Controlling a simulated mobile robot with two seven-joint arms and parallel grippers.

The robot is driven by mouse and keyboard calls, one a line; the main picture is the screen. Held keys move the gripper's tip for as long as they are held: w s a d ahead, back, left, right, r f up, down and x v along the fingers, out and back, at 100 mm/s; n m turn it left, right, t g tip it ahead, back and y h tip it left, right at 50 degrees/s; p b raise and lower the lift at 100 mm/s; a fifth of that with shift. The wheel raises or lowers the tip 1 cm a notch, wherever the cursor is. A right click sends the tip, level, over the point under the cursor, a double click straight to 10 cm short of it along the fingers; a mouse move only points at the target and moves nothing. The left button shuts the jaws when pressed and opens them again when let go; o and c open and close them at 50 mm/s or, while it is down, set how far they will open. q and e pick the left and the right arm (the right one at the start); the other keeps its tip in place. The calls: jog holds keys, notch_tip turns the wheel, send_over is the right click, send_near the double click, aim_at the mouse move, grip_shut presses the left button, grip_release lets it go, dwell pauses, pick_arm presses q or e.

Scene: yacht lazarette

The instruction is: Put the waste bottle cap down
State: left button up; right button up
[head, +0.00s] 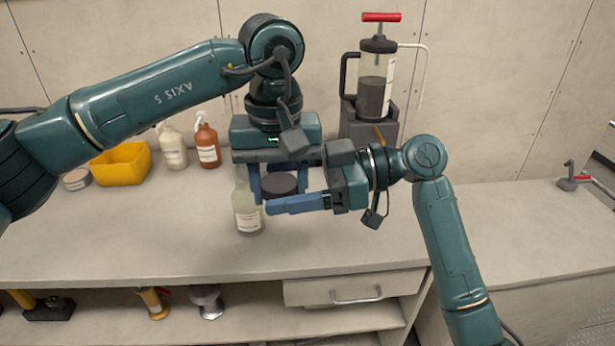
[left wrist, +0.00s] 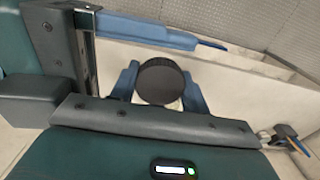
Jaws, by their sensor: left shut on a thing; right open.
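The waste bottle cap (head: 279,184) is a dark, round, wide cap. My left gripper (head: 284,190) points down and is shut on it, with a blue finger at each side. The left wrist view shows the cap (left wrist: 160,82) between the two fingers. A clear bottle (head: 247,212) with a white label stands on the counter just left of the cap; its top is partly hidden by my left gripper. My right gripper (head: 272,206) is open and points left, just in front of and below the cap; only one blue finger shows clearly.
The counter (head: 150,240) is clear in front and to the left. A yellow bin (head: 122,163), a white spray bottle (head: 173,148) and a brown spray bottle (head: 207,145) stand at the back left. A pump canister (head: 374,85) with a red handle stands behind my right gripper.

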jog(key=shift+a, duration=0.1)
jog(key=shift+c, duration=0.5)
jog(key=c, duration=0.9)
pick_arm(q)
jog(key=o, duration=1.3)
jog(key=shift+c, duration=0.2)
jog(key=shift+r, duration=0.1)
